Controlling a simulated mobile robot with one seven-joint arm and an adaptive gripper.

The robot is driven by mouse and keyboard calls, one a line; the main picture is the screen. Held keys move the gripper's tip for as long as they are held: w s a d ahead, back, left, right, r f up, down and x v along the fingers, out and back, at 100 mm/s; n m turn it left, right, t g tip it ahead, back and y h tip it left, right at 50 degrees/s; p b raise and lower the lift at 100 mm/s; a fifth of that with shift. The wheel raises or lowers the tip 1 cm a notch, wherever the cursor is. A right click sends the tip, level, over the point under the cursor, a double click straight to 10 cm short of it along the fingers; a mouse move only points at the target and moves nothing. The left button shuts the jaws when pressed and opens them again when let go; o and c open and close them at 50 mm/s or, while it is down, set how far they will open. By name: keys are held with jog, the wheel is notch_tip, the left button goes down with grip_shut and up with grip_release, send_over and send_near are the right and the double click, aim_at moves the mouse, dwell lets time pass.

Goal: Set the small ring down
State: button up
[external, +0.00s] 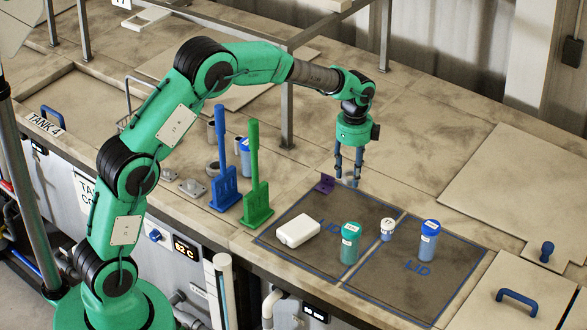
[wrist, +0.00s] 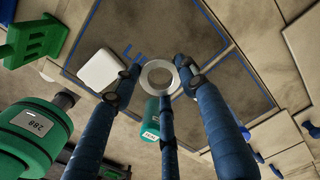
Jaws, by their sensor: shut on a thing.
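My gripper (external: 346,180) hangs over the worktop, pointing down, above the back edge of the blue-outlined lid areas. In the wrist view its three dark blue fingers (wrist: 165,85) close around the small ring (wrist: 147,73), a grey metal ring with an open centre. The ring is at the fingertips, seen nearly face-on. The lid area (external: 380,291) lies in front of the gripper. Whether the ring touches any surface is hard to tell.
On the lid areas stand a white box (external: 297,231), a green bottle (external: 350,242), a small white jar (external: 387,229) and a blue bottle (external: 429,241). A purple piece (external: 324,184) lies near the fingers. Upright blue (external: 223,185) and green (external: 256,195) tools stand left.

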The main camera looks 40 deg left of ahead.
jog(key=shift+s+d+f+m, duration=0.15)
jog(key=shift+s+d+f, duration=0.05)
jog(key=shift+d, duration=0.4)
jog(key=shift+s+d+f+m, duration=0.15)
jog(key=shift+s+d+f, duration=0.05)
jog(key=shift+d, duration=0.35)
notch_tip(320, 180, down, 4)
jog(key=shift+w+a+f, duration=0.1)
jog(key=shift+w, duration=0.05)
jog(key=shift+f+p, duration=0.4)
jog(key=shift+f, duration=2.7)
jog(key=shift+f, duration=1.9)
jog(key=shift+f, duration=0.1)
